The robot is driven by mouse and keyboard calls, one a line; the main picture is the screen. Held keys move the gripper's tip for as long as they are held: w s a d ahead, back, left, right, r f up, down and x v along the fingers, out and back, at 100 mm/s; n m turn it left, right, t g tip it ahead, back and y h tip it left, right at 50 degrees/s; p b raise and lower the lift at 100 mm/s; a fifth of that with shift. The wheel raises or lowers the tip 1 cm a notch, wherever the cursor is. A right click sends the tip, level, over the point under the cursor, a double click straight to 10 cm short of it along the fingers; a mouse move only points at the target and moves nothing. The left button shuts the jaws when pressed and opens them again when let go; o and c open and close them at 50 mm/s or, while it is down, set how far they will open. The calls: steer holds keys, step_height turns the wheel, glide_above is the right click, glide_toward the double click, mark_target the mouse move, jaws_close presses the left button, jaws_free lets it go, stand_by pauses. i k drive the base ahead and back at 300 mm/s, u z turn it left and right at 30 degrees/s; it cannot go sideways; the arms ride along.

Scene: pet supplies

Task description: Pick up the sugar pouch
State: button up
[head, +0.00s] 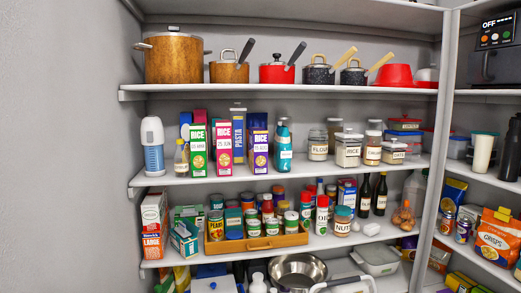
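I cannot make out a pouch labelled sugar in the head view. An orange pouch (496,237) on the right-hand shelf reads something like "crisps". A dark blue and yellow packet (454,195) stands behind and left of it, its label too small to read. Jars labelled flour (318,147) and rice (348,152) stand on the second shelf, with more jars to their right. My gripper is not in view.
The top shelf (260,88) holds several pots and pans. Rice and pasta boxes and a blue-and-white bottle (153,146) stand below. A wooden crate (257,243) holds cans. A metal bowl (297,268) sits low. A wall (60,150) fills the left.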

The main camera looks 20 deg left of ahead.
mark_target(282, 143)
steer(key=u, duration=0.35)
steer(key=i, duration=0.6)
steer(key=u, duration=1)
steer(key=i, duration=0.8)
steer(key=u, duration=0.55)
